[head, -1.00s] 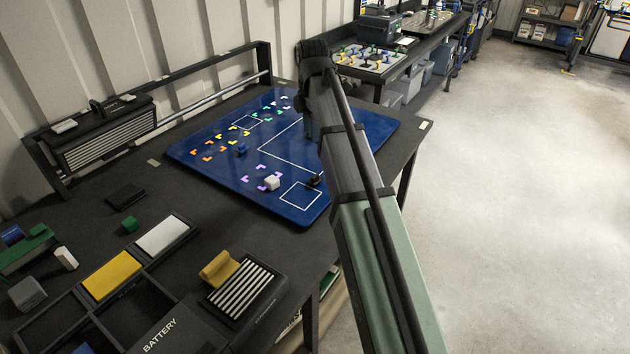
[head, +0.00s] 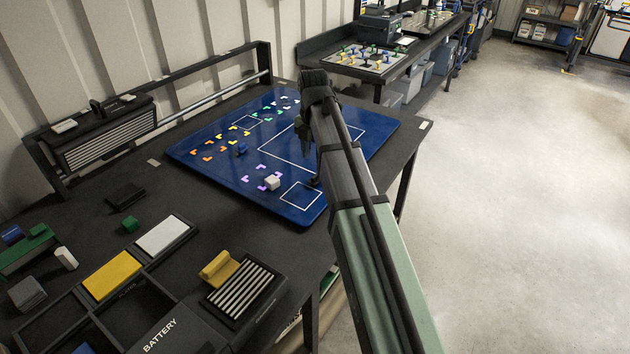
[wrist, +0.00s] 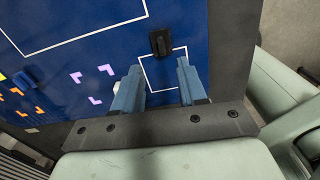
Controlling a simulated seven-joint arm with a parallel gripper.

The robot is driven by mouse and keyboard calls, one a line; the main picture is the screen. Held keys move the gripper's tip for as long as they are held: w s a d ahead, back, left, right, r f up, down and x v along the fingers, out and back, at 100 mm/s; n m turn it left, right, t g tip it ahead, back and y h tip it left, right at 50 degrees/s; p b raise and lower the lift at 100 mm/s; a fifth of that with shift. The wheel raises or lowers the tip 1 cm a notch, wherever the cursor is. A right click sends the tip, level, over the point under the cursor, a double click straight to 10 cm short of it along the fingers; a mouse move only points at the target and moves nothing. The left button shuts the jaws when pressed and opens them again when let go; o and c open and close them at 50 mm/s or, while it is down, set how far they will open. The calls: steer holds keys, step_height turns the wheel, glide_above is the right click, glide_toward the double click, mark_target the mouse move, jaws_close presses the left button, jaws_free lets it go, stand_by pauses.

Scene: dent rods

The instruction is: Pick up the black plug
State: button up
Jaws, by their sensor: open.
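The black plug (wrist: 160,43) lies on the blue mat (wrist: 110,50), across the top line of a white square outline in the wrist view. In the head view it is almost wholly hidden by my arm, near the outline's right corner. My gripper (wrist: 159,67) is open and empty, its two blue-grey fingers apart. In the wrist view the plug shows between the lines of the two fingers, just beyond their tips, not touching them. In the head view the gripper (head: 306,140) hangs over the right part of the mat.
A white cube (head: 272,183) and a blue block (head: 241,149) sit on the mat among coloured corner marks. A ribbed black box with a yellow block (head: 218,268) and several trays fill the near table. The mat around the plug is clear.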

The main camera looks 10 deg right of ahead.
mark_target(315, 176)
steer(key=shift+d+f, duration=0.2)
steer(key=shift+f, duration=3.4)
steer(key=shift+c, duration=0.4)
jaws_close()
